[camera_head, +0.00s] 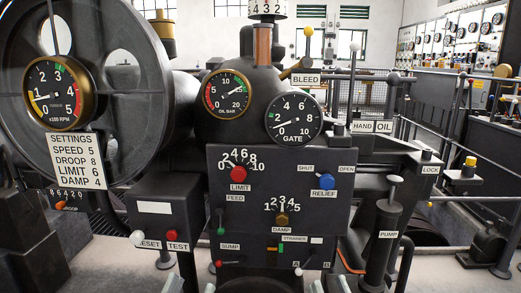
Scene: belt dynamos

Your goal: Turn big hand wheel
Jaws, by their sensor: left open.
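A large dark round wheel (90,38) with round openings fills the upper left of the head view. Its left and top edges run out of the picture. An rpm gauge and a settings plate hide part of its face. No other big wheel shows, and I cannot tell for sure that this is the hand wheel. My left gripper (190,287) just shows at the bottom edge, open, low and apart from the wheel. My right gripper (328,287) seems to show at the bottom edge right of it, mostly cut off; its jaws are unclear.
A dark control panel (255,210) with knobs and levers stands in the middle. A smaller reset and test box (165,222) is left of it. A pump lever (388,215) and railings stand at the right. Gauges (294,118) sit above the panel. Some floor (450,275) is clear at lower right.

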